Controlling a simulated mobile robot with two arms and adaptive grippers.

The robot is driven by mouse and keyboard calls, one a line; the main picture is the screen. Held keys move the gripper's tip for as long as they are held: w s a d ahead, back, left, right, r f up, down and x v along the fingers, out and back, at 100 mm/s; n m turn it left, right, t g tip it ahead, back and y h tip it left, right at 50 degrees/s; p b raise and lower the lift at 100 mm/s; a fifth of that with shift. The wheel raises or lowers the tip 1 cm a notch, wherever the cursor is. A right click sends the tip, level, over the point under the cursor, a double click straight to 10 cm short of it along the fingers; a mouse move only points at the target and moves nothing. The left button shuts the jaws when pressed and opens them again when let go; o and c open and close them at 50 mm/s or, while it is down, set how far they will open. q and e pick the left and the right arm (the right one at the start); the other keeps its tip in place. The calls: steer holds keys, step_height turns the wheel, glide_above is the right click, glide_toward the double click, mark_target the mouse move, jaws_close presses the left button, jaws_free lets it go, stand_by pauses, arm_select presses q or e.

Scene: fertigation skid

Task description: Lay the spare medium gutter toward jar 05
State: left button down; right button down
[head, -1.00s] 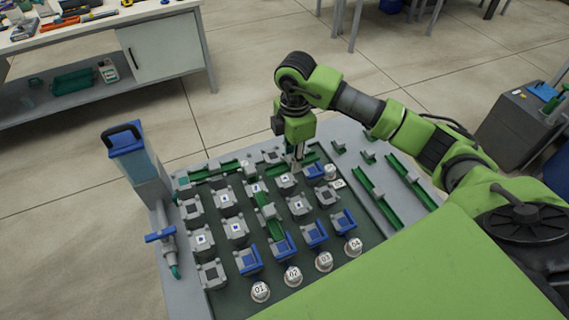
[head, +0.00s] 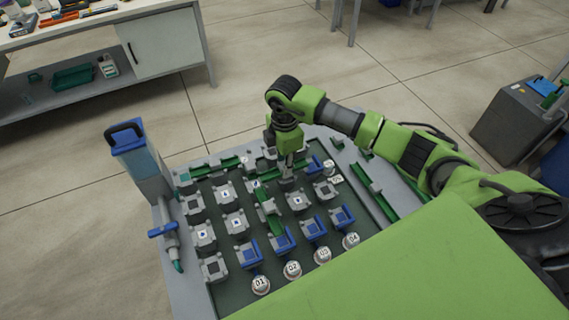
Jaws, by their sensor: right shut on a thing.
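My right gripper (head: 288,174) points down over the back middle of the board and is shut on a green gutter (head: 301,163), seen only in part. The gripper and the grey blocks hide much of that gutter, so its length and whether it touches the board cannot be told. A small white jar (head: 329,166) stands at the board's back right, to the right of the gripper; its label is too small to read, so I cannot confirm it is jar 05. My left gripper is out of view.
Grey blocks and blue pieces (head: 282,240) crowd the board (head: 232,298). Jars 01 (head: 261,285) to 04 (head: 351,241) line its front edge. Another green gutter (head: 267,209) lies mid-board. Loose gutters (head: 374,190) lie on the right strip. A blue-topped tank (head: 135,155) stands left.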

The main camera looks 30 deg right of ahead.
steer(key=shift+f, duration=0.4)
steer(key=c, duration=1.8)
jaws_free()
steer(key=shift+c, duration=0.2)
steer(key=shift+r, duration=0.1)
steer(key=shift+r, duration=0.35)
step_height(320, 180, up, 12)
steer(key=b, duration=0.2)
steer(key=shift+r, duration=0.2)
